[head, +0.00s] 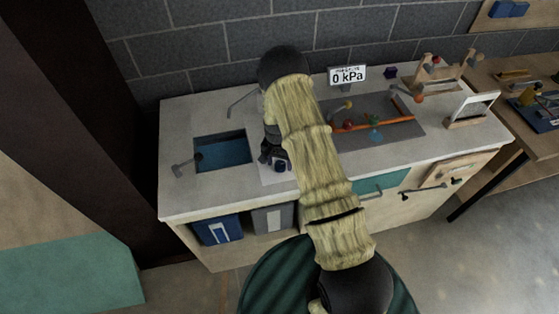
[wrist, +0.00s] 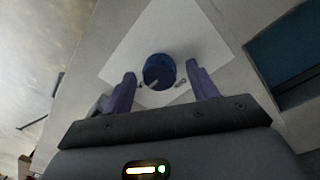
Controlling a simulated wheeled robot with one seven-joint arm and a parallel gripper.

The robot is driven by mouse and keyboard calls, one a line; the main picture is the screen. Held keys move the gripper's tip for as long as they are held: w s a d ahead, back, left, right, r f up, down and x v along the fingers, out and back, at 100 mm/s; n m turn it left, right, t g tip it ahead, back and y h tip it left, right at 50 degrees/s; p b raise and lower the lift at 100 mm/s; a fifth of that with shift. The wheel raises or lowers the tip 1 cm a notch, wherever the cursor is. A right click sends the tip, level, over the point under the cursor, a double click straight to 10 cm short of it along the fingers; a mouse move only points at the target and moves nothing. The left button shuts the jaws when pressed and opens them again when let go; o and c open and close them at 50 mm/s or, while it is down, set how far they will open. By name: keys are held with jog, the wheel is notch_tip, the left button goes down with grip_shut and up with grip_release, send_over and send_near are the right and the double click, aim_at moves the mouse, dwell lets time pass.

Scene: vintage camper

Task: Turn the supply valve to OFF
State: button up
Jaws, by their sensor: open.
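An orange pipe (head: 385,124) runs across a dark grey panel on the counter in the head view. A red knob (head: 348,125), a teal knob (head: 375,135) and a yellow-tipped lever (head: 341,106) are at it; I cannot tell which is the supply valve, and no OFF mark is readable. My gripper (head: 272,160) is left of the panel, over a white sheet. In the wrist view its fingers are apart, and a small dark blue round object (wrist: 160,71) shows between and beyond the tips on the white sheet (wrist: 205,48). I see no contact with it.
A sign (head: 347,76) reads "0 kPa" behind the panel. A blue sink (head: 222,152) lies left of my gripper. A wooden rack (head: 445,75) and white frame (head: 472,108) stand at the counter's right. My arm covers the middle of the counter.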

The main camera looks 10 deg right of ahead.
jog(key=shift+f, duration=0.1)
jog(key=c, duration=1)
